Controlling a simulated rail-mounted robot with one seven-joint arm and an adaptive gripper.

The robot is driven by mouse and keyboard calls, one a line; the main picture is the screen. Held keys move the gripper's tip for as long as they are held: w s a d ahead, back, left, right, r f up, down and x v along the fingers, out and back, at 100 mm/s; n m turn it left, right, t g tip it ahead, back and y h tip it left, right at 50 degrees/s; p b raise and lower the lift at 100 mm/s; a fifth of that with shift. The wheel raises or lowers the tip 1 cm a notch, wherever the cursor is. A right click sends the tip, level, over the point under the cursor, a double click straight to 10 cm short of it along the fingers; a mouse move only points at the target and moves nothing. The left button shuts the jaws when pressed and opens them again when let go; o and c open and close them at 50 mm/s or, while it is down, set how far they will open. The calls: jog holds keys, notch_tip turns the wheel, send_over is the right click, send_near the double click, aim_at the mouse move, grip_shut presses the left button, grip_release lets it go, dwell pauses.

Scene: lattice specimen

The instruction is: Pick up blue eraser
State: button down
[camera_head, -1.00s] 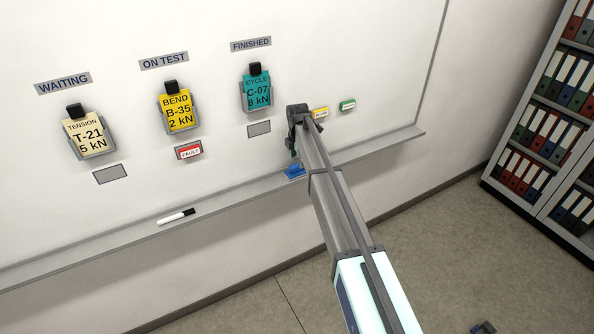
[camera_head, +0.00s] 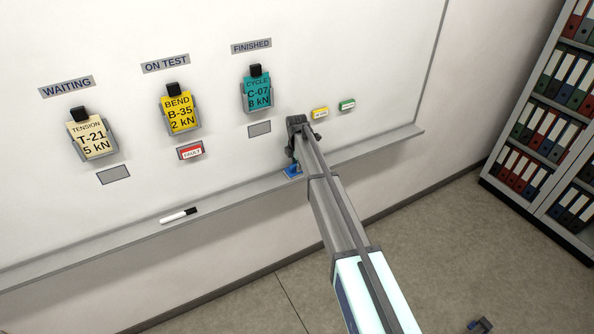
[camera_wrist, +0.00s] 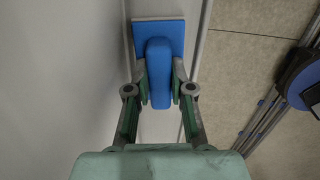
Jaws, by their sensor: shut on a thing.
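The blue eraser (camera_wrist: 159,75) shows in the wrist view, with a raised blue grip part on a wider blue base. My gripper (camera_wrist: 160,80) has its two fingers closed on the sides of the grip part. In the head view a small part of the blue eraser (camera_head: 292,171) shows at the whiteboard's tray (camera_head: 240,189). My gripper (camera_head: 293,155) is directly above it there, partly hidden by my own arm. I cannot tell whether the eraser touches the tray.
Cards T-21 (camera_head: 93,137), B-35 (camera_head: 180,111) and C-07 (camera_head: 257,90) hang on the board. Red (camera_head: 190,151), yellow (camera_head: 320,113) and green (camera_head: 347,105) tags are on it too. A binder shelf (camera_head: 545,120) stands at right.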

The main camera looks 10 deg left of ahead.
jog(key=shift+s+b, duration=0.1)
jog(key=shift+b, duration=0.3)
jog(key=shift+s+d+r, duration=0.1)
jog(key=shift+r, duration=0.05)
notch_tip(320, 180, up, 6)
jog(key=b, duration=0.3)
jog(key=shift+r, duration=0.1)
jog(key=s+d+b, duration=0.4)
jog(key=s+d, duration=0.7)
jog(key=s, duration=0.5)
jog(key=shift+r+b, duration=0.2)
jog(key=shift+b, duration=0.2)
jog(key=c, duration=1.6)
grip_release()
grip_shut()
